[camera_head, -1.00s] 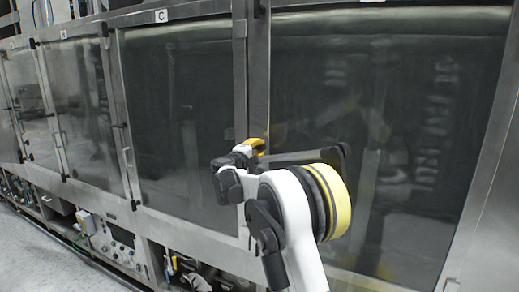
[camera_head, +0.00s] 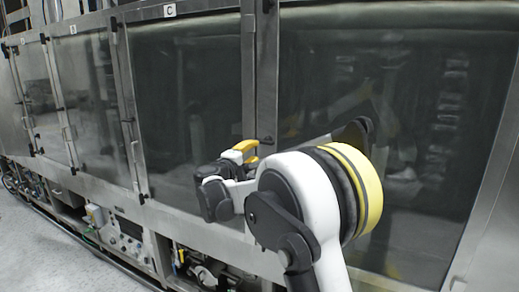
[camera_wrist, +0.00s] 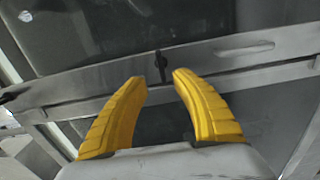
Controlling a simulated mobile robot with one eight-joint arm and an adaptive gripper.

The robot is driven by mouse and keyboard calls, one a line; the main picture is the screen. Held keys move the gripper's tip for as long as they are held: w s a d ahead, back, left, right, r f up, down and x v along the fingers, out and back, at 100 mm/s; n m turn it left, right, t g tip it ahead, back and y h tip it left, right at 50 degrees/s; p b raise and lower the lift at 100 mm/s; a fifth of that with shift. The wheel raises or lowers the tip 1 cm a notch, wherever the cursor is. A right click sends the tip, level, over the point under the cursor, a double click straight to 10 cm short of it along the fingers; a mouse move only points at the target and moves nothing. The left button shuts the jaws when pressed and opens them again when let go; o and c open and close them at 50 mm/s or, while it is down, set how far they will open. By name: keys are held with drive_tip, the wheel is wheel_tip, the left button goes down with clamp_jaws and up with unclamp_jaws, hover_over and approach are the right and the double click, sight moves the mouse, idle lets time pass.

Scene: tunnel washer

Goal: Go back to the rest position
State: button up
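My gripper (camera_wrist: 159,82) shows in the wrist view with two yellow ribbed fingers. The fingertips are apart and nothing is held between them. Beyond the tips is a steel door frame with a small black latch (camera_wrist: 161,65). In the head view, my gripper (camera_head: 247,150) is at the front of my arm, partly hidden by the wrist. It is near the steel post between two glass doors of the tunnel washer (camera_head: 262,75). I cannot tell the exact gap to the post.
A large dark glass door (camera_head: 420,90) is at the right, and glass door C (camera_head: 185,90) is left of the post. A recess below holds pipes and valves (camera_head: 200,270). A control panel (camera_head: 128,238) is at lower left. Grey floor (camera_head: 30,250) is free at the left.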

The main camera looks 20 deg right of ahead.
drive_tip(key=shift+s+a, duration=0.25)
drive_tip(key=shift+a, duration=0.1)
drive_tip(key=s+a+f+m+g+y+b, duration=0.2)
drive_tip(key=s+f+m+g+y+b, duration=0.3)
drive_tip(key=s+f+b, duration=1.2)
drive_tip(key=s+a+f+y+b, duration=0.2)
drive_tip(key=s+a+f+y, duration=0.1)
drive_tip(key=s+f, duration=0.4)
drive_tip(key=s+a+f+m+y+b, duration=0.1)
drive_tip(key=s+a+f+y+b, duration=0.1)
drive_tip(key=s+a+f, duration=0.4)
drive_tip(key=s+a+f+m+t+y+b, duration=0.1)
drive_tip(key=s+a+f+y, duration=0.3)
drive_tip(key=s+f, duration=0.5)
drive_tip(key=s+a, duration=0.1)
drive_tip(key=s, duration=0.2)
drive_tip(key=shift+s+b, duration=0.15)
drive_tip(key=shift+b, duration=0.25)
